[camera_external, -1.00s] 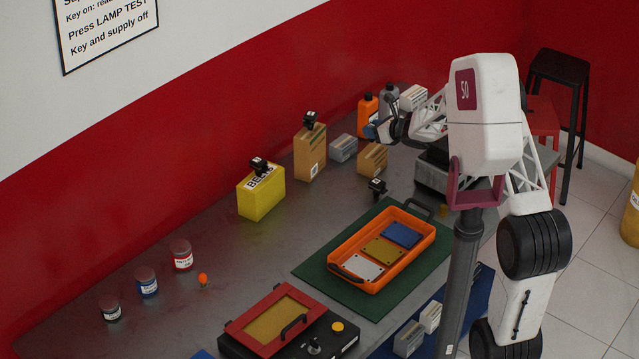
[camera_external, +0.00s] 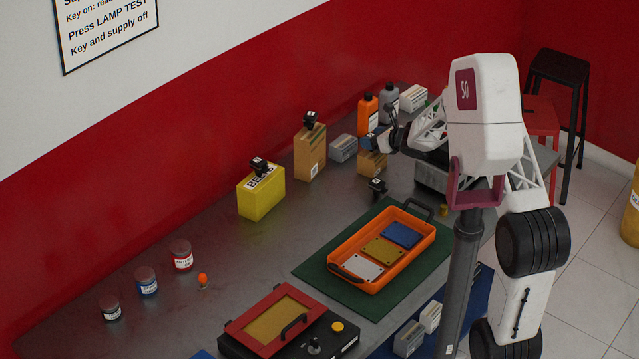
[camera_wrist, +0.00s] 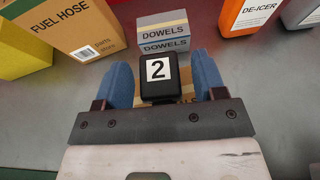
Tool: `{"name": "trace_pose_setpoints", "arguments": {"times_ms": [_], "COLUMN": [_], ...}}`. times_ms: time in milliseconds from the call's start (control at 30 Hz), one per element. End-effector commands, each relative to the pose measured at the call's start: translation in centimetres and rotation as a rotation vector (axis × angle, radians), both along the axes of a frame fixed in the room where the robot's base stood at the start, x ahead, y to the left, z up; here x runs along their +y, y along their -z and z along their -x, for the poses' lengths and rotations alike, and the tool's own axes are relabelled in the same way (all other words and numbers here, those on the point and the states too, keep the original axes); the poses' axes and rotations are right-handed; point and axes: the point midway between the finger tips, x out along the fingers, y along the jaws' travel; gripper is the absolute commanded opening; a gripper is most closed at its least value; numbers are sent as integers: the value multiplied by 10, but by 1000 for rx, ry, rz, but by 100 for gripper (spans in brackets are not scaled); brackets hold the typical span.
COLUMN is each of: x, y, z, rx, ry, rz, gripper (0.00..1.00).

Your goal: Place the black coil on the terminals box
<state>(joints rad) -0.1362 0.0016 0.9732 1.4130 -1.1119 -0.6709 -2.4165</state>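A black coil with a white label "2" (camera_wrist: 158,75) stands between the blue fingers of my gripper (camera_wrist: 160,80) in the wrist view. Narrow gaps show beside it, so the gripper looks open around it. A cardboard box (camera_wrist: 187,100) lies under the coil; its lettering is mostly covered, and only a final "S" shows. I take it for the terminals box. In the external view my gripper (camera_external: 378,142) is low over this box (camera_external: 372,164) and hides its top. Other black coils sit on the yellow BELTS box (camera_external: 258,164), on the FUEL HOSE box (camera_external: 310,119) and on the table (camera_external: 377,187).
A grey DOWELS box (camera_wrist: 163,30) stands just beyond, with an orange DE-ICER bottle (camera_wrist: 248,14) to its right. The FUEL HOSE box (camera_wrist: 65,28) is at left. An orange tray (camera_external: 345,273) lies on a green mat (camera_external: 312,267) nearer the camera.

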Motion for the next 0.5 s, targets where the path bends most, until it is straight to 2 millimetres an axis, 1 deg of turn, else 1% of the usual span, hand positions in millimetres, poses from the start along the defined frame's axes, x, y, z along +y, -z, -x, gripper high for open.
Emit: {"name": "trace_pose_setpoints", "arguments": {"times_ms": [367,500], "x": [0,-3], "y": [-2,-5], "z": [0,3], "rx": [0,0], "ry": [0,1], "rz": [0,0], "gripper": [64,64]}}
